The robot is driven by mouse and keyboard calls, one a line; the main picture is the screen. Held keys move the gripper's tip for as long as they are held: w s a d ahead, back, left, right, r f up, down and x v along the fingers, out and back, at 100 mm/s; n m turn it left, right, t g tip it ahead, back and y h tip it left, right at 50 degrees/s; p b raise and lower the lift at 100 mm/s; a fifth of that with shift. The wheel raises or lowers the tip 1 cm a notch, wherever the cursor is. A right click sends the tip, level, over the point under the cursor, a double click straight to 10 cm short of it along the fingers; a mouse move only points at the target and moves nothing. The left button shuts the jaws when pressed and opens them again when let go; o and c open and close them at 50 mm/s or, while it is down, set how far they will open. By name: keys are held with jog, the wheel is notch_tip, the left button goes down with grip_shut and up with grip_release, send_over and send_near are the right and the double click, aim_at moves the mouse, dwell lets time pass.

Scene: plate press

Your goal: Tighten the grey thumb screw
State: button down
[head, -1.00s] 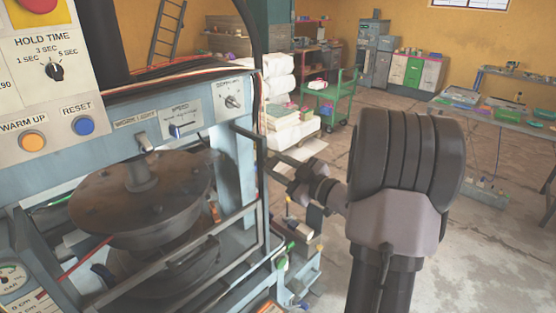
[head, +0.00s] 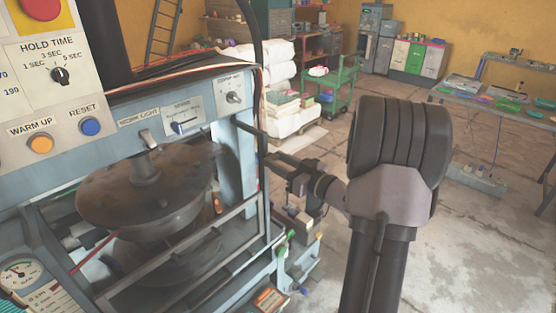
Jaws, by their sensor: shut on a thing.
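The grey thumb screw cannot be made out; my gripper and the press frame cover the place where the jaws close. My gripper (head: 254,143) reaches in from the right, its dark fingers at the right post of the blue-grey plate press (head: 246,180). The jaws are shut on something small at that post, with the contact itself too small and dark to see. My wrist and thick dark arm stand to the right of the press. The press's round brown plate (head: 145,195) lies left of the gripper, behind the frame bars.
The control panel has an orange warm up button (head: 40,144), a blue reset button (head: 90,126) and a hold time knob (head: 60,75). A green cart (head: 338,90) and white sacks (head: 265,75) stand behind. A workbench (head: 480,100) is at right. Floor between is open.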

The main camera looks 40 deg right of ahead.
dwell(0.3)
jog(key=c, duration=1)
grip_release()
jog(key=shift+o, duration=0.2)
jog(key=s+d+p, duration=0.1)
jog(key=s+p, duration=0.1)
jog(key=s, duration=1.5)
jog(key=shift+s+d, duration=0.15)
jog(key=shift+s, duration=0.05)
